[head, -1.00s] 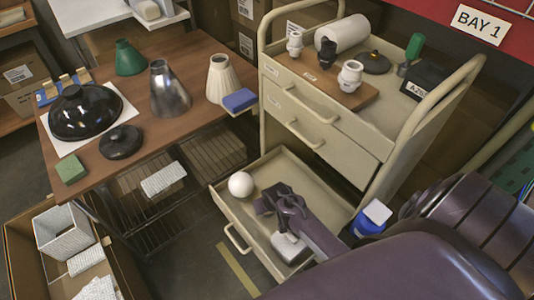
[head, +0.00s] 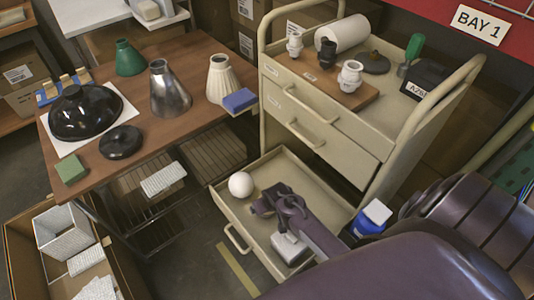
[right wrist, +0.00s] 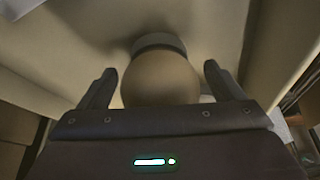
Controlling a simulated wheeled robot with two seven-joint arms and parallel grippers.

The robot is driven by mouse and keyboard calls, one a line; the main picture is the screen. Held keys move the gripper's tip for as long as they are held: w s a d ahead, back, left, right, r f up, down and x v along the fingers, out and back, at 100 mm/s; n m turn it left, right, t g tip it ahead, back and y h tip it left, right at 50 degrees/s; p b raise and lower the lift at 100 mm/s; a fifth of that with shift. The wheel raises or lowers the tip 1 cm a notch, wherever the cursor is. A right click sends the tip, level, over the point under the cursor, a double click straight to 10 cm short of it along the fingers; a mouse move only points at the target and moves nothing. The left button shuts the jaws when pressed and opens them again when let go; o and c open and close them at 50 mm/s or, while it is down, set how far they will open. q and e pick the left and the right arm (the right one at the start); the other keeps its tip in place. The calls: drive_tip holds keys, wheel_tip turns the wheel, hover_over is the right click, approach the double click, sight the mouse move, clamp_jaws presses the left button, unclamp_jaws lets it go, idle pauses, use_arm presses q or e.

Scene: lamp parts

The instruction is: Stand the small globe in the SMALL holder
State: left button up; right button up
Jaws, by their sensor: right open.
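The small globe (head: 240,185) is a white ball in the open lower drawer of the cart, near its left wall. In the right wrist view the globe (right wrist: 160,80) lies between and beyond my fingertips, with a grey collar at its far end. My right gripper (head: 268,206) is open beside the globe, to its right in the head view; I see no grip on it. It also shows in the right wrist view (right wrist: 155,82). The smaller white holder (head: 295,44) stands on a wooden board on the cart top. My left gripper is not in view.
The board (head: 318,87) also bears a black holder (head: 327,54) and a larger white holder (head: 350,76). A white roll (head: 340,33) lies behind them. A white block (head: 288,247) is in the drawer (head: 225,207). A blue container (head: 370,219) stands right of the drawer.

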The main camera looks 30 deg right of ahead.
drive_tip(key=shift+r, duration=0.1)
drive_tip(key=p+v, duration=0.1)
drive_tip(key=v, duration=0.6)
drive_tip(key=shift+s+r, duration=0.1)
drive_tip(key=shift+r, duration=0.2)
drive_tip(key=shift+s, duration=0.1)
